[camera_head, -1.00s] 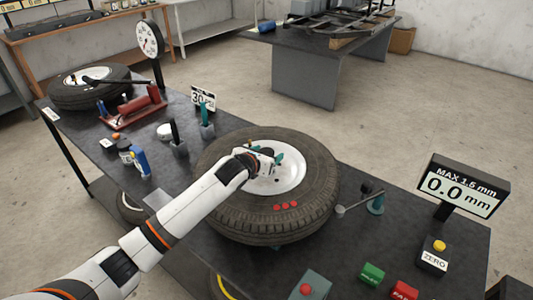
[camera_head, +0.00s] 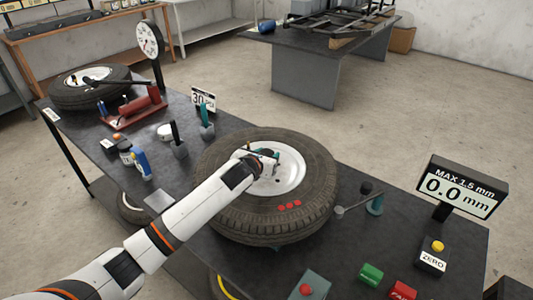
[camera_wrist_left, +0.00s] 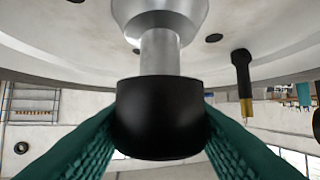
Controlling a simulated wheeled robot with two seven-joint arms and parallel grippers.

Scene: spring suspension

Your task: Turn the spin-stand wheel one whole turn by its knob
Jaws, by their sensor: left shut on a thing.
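The spin-stand wheel (camera_head: 222,205) lies flat on the dark bench, a black tyre around a pale rim (camera_head: 291,179). My left gripper (camera_head: 270,160) is over the rim, with teal fingers. In the left wrist view, the black knob (camera_wrist_left: 160,118) sits on a silver post (camera_wrist_left: 160,52) against the pale disc. The teal fingers press the knob from both sides, so the gripper is shut on it. In the head view the gripper hides the knob. My right gripper is not in view.
A display (camera_head: 462,188) reads 0.0 mm under MAX 1.5 mm. A gauge arm on a teal stand (camera_head: 376,204) stands close right of the tyre. A yellow-button ZERO box (camera_head: 433,255) and green (camera_head: 371,273) and red blocks are in front. Small tools stand left of the wheel.

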